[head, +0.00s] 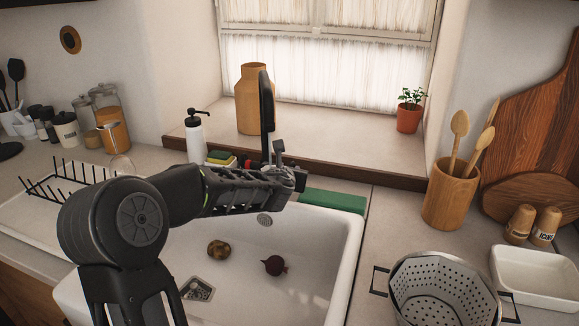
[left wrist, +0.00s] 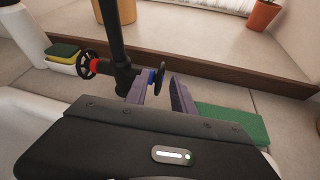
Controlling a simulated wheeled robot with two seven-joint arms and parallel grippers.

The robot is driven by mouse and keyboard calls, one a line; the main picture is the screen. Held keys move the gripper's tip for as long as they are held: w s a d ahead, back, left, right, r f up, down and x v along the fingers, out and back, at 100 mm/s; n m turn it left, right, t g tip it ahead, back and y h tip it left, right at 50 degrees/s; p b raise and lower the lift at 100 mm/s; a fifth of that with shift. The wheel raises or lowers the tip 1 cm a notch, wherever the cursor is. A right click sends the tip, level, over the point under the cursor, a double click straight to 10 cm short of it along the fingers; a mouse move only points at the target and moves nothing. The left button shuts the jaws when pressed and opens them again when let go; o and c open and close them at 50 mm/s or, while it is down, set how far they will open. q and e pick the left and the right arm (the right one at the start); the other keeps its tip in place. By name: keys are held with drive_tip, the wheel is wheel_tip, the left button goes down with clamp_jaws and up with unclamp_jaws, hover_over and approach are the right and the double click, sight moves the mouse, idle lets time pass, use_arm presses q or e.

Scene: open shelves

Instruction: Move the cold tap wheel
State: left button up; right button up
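The black tap (head: 266,112) rises behind the sink, and its post also shows in the left wrist view (left wrist: 117,40). The cold tap wheel (left wrist: 160,78) is a dark wheel beside a blue collar, on the right of the tap. The hot tap wheel (left wrist: 86,65), with a red collar, is on the left. My left gripper (head: 287,172) reaches over the sink to the tap. In the left wrist view its fingers (left wrist: 158,92) are apart, with the cold wheel between or just beyond their tips. I cannot tell whether they touch it.
The white sink (head: 345,262) holds a potato (head: 218,250) and a beet (head: 275,265). A green block (head: 333,200) lies right of the tap; sponges (head: 221,158) and a soap bottle (head: 194,137) stand left. A colander (head: 443,290) is at the right.

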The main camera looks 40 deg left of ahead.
use_arm(q)
drive_tip(key=shift+p+x, duration=0.3)
drive_tip(key=shift+x, duration=1.35)
clamp_jaws()
